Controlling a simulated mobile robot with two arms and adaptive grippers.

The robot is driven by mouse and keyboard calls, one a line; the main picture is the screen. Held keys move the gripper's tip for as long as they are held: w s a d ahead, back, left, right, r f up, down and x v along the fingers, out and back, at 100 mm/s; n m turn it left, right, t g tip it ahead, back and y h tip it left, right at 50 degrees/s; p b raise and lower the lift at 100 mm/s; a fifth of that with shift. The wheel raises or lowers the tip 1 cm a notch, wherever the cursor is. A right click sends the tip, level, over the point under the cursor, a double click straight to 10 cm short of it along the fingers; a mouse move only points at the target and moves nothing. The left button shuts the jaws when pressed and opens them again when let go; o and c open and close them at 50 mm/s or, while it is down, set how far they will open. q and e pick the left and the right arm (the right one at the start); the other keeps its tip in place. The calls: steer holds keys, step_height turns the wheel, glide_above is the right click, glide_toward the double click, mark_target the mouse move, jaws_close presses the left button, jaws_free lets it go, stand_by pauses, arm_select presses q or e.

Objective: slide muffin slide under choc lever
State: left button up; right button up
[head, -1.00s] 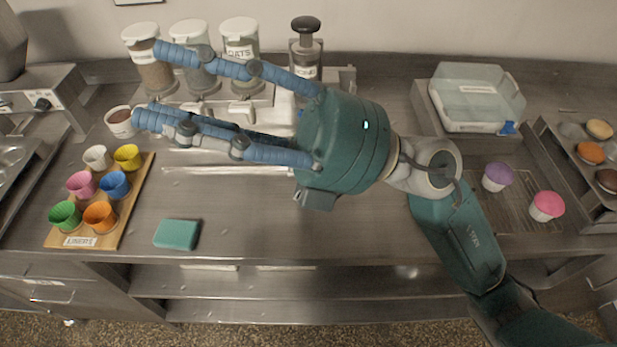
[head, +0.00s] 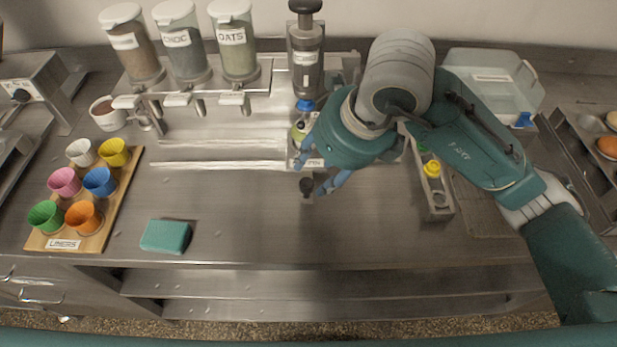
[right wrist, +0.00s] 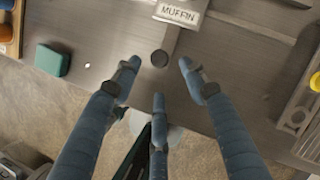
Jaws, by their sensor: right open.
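The muffin slide (head: 313,163) has a MUFFIN label and a rod ending in a round black knob (head: 306,187). It stands under the right part of the dispenser stand. In the right wrist view the MUFFIN label (right wrist: 180,14) is at the top, with the knob (right wrist: 159,58) below it. The choc lever (head: 178,99) is under the CHOC jar (head: 181,42), left of the slide. My right gripper (right wrist: 158,76) is open and empty, its fingers spread around the knob in that view; contact does not show. In the head view my right gripper (head: 325,183) is beside the knob, partly hidden by its palm.
A liners board (head: 118,210) with coloured cups and a green sponge (head: 165,236) are at left. A grey rack (head: 436,205) with a yellow-topped item is at right. A clear bin (head: 490,75) is behind my right arm. The counter front centre is clear.

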mark_target(307, 183)
steer(key=p+x, duration=0.1)
steer(key=x, duration=0.6)
steer(key=shift+a+f, duration=0.1)
steer(key=shift+w, duration=0.1)
jaws_close()
